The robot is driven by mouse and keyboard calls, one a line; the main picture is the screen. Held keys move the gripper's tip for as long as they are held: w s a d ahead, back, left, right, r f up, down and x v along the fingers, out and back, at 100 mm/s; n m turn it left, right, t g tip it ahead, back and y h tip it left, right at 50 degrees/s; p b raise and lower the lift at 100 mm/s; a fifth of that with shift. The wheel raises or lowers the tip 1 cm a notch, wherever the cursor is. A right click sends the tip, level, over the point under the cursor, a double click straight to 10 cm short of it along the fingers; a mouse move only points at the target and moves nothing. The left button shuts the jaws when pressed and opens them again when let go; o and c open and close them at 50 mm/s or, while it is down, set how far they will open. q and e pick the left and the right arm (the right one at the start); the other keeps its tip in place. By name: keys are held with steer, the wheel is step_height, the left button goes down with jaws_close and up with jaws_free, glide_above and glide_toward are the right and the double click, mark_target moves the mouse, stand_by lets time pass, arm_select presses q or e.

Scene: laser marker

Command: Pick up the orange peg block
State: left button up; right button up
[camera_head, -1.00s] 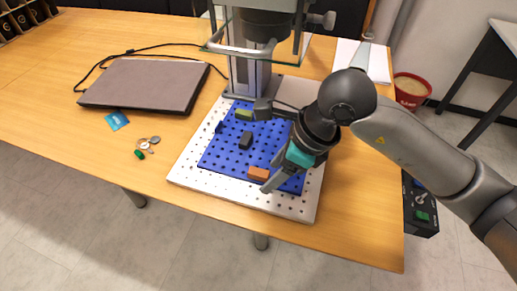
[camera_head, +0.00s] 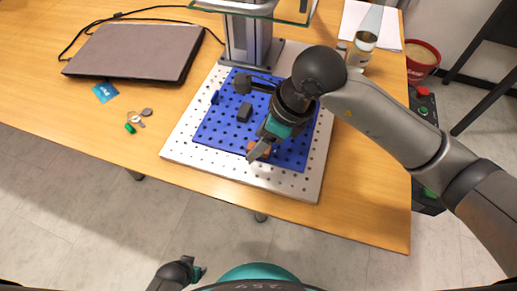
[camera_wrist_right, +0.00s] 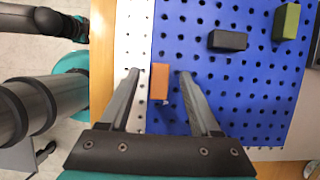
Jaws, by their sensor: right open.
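The orange peg block (camera_wrist_right: 160,82) lies on the blue pegboard (camera_wrist_right: 220,100) near its edge. In the head view the orange peg block (camera_head: 265,150) is partly hidden behind a finger of my right gripper (camera_head: 261,153). In the right wrist view my right gripper (camera_wrist_right: 158,75) is open, with one fingertip on each side of the orange block. Gaps show on both sides in that view; whether the fingers are lowered around it or above it is hard to tell. My left gripper (camera_head: 192,273) is at the bottom of the head view, away from the table; its jaws are unclear.
A black block (camera_head: 244,112) and a green block (camera_wrist_right: 286,22) are also on the blue board. A white perforated plate (camera_head: 185,145) surrounds it. The marker's column (camera_head: 252,40) stands behind. A closed laptop (camera_head: 135,52) and small keys (camera_head: 135,118) lie left.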

steer(key=shift+w+a+f, duration=0.1)
steer(key=shift+a+f, duration=0.15)
steer(key=shift+f, duration=0.35)
jaws_close()
